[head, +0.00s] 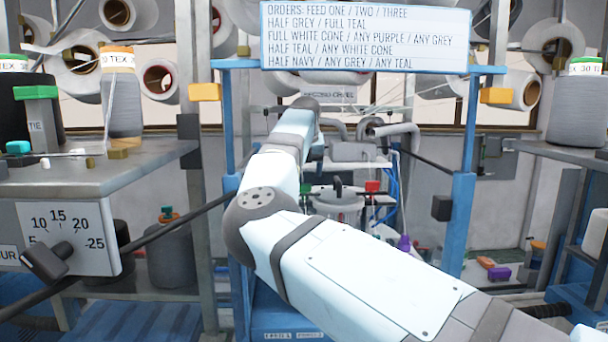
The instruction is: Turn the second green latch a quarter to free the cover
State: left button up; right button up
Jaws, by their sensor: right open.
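A round, glassy pot with a grey cover (338,198) stands low in the middle, beyond my right arm. A small green piece (306,188) sits at the cover's left side and a red piece (372,187) at its right. A dark upright part stands on the cover between them. I cannot tell which piece is the second green latch. My right arm comes in from the lower right and bends up toward the machine. My right gripper (317,150) is open, small and partly hidden at the arm's far end, above the cover; contact cannot be seen. My left gripper is out of view.
A blue frame (462,225) flanks the machine, with an orders board (366,37) across its top. A left bench (110,177) holds yarn cones and a dial panel (68,238). A dark bar (158,232) crosses at left. Grey pipes (395,130) sit behind the cover.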

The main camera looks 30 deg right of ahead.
aim_at(304, 193)
jog(key=shift+p+x, duration=0.65)
jog(key=shift+x, duration=1.9)
jog(key=shift+w+d, duration=0.1)
jog(key=c, duration=0.9)
